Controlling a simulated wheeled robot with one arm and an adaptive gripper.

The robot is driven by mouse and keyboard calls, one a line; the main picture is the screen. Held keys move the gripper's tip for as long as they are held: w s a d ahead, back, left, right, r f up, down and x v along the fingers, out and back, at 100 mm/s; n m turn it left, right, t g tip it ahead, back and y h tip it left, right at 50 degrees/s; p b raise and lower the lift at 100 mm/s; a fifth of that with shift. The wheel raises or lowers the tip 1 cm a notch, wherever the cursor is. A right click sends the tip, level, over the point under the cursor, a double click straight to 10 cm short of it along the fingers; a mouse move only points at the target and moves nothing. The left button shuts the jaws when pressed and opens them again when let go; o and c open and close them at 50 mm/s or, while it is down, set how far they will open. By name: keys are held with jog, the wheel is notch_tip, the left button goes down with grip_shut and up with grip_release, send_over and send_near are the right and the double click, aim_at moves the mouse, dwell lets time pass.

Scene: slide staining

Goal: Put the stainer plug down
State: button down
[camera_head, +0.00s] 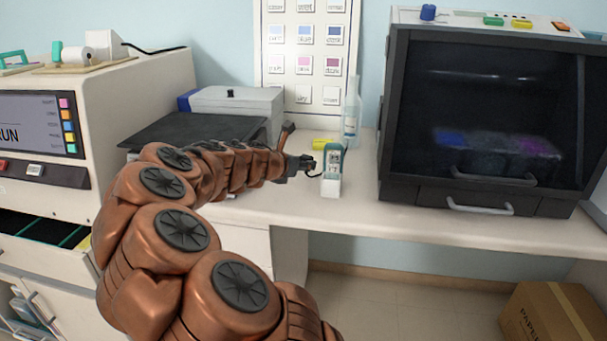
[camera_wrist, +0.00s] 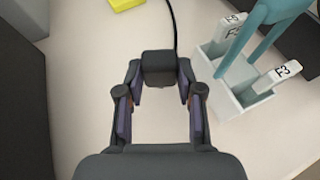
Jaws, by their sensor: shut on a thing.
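The stainer plug (camera_wrist: 158,66) is a small dark block with a black cable (camera_wrist: 173,28) running from its far end. In the wrist view my gripper (camera_wrist: 159,76) is shut on the plug, with one finger on each side. The plug is over the pale bench top; I cannot tell whether it touches the surface. In the head view my gripper (camera_head: 299,164) is at the end of my outstretched arm, just left of a white holder. The plug is too small to make out clearly there.
The white holder (camera_head: 331,183) with teal handle and labelled pieces stands close on the right, also in the wrist view (camera_wrist: 226,100). A yellow object (camera_head: 322,143) and a clear bottle (camera_head: 351,115) are behind. A dark-fronted cabinet (camera_head: 480,110) stands further right. Bench (camera_wrist: 165,128) below is bare.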

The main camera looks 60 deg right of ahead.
aim_at(303, 183)
jog(key=shift+d, duration=0.25)
jog(key=shift+d+f, duration=0.1)
jog(key=shift+f, duration=1.65)
jog(key=shift+f, duration=0.1)
jog(key=c, duration=0.7)
grip_release()
jog(key=shift+c, duration=0.2)
jog(key=shift+a, duration=0.2)
jog(key=shift+v, duration=5.95)
